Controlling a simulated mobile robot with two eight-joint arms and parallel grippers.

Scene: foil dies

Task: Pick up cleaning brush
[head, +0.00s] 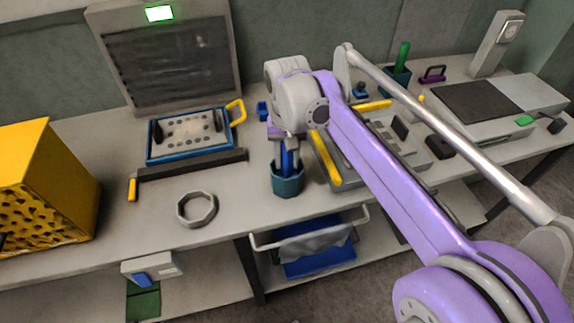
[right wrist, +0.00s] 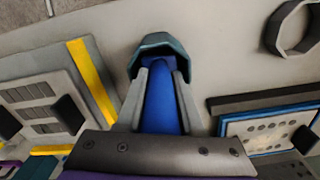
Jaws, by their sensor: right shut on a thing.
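The cleaning brush shows as a blue handle (head: 287,158) standing upright in a teal cup (head: 288,184) near the table's front edge. My right gripper (head: 285,146) is above the cup, pointing down, shut on the handle. In the right wrist view the blue handle (right wrist: 162,104) lies between the two grey fingers, and the teal cup (right wrist: 152,45) is just beyond their tips. The brush's lower end is hidden inside the cup. My left gripper is not in view.
A grey fixture with yellow bars (head: 325,158) stands close right of the cup. A grey ring (head: 197,208) and a blue-framed plate (head: 190,158) lie left. A yellow perforated box (head: 45,190) is far left. Another cup (head: 396,80) holds a green handle at the back.

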